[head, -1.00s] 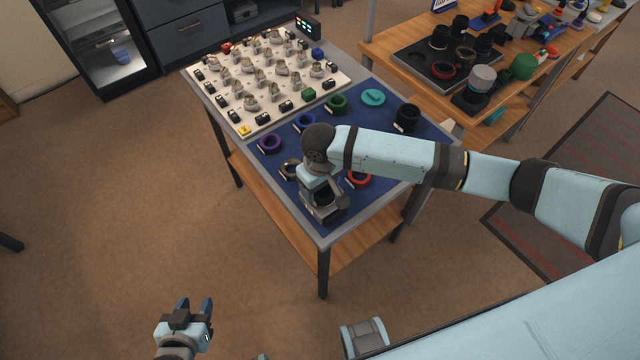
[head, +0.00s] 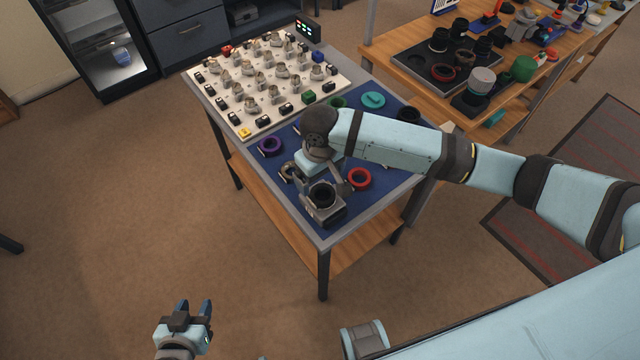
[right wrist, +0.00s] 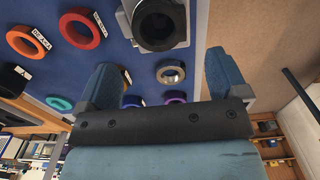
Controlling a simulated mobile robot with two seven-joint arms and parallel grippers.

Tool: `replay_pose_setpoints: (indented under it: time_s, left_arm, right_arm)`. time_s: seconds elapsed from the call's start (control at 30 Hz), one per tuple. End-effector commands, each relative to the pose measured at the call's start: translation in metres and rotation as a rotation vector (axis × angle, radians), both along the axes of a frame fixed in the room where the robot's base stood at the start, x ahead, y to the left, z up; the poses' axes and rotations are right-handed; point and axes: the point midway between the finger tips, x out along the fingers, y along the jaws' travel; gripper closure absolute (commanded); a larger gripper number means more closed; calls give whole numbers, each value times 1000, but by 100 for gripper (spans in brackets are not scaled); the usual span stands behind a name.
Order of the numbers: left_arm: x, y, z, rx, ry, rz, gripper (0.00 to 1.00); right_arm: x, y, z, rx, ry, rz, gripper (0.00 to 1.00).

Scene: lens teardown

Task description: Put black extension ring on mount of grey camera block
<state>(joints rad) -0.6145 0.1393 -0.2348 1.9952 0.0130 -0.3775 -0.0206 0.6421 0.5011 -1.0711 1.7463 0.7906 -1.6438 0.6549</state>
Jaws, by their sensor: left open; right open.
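The grey camera block (head: 335,214) stands near the front corner of the blue mat. A black ring (head: 322,194) sits upright on its mount and looks centred. In the right wrist view the block (right wrist: 185,36) with the black ring (right wrist: 158,22) is at the top middle, beyond the fingertips. My right gripper (head: 322,178) is open and empty just behind the block; its spread fingers frame the right wrist view (right wrist: 165,78). No finger visibly holds the ring. My left gripper (head: 192,308) is open and empty, away from the table at lower left.
Red (head: 358,179), purple (head: 270,146) and teal (head: 373,99) rings lie on the mat (head: 300,211). A metal ring (right wrist: 170,72) lies near the block. Another black ring-like part (head: 408,115) is partly behind my right arm. A white board with several parts (head: 215,105) lies behind.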

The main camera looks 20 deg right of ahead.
Motion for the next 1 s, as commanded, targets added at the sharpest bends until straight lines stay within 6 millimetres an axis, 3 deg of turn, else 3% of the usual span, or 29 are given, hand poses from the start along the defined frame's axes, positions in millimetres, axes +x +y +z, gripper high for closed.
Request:
replay_pose_setpoints:
  time_s: [0.1, 0.33, 1.0]
  left_arm:
    - [0, 0, 0, 0, 0, 0, 57]
    - [0, 0, 0, 0, 1, 0, 57]
    - [-1, 0, -1, 1, 3, 0, 57]
  right_arm:
    - [0, 1, 27, 3, -2, 0, 8]
    - [0, 0, 59, 1, 0, 0, 8]
    - [-1, 1, 65, 4, 0, 1, 8]
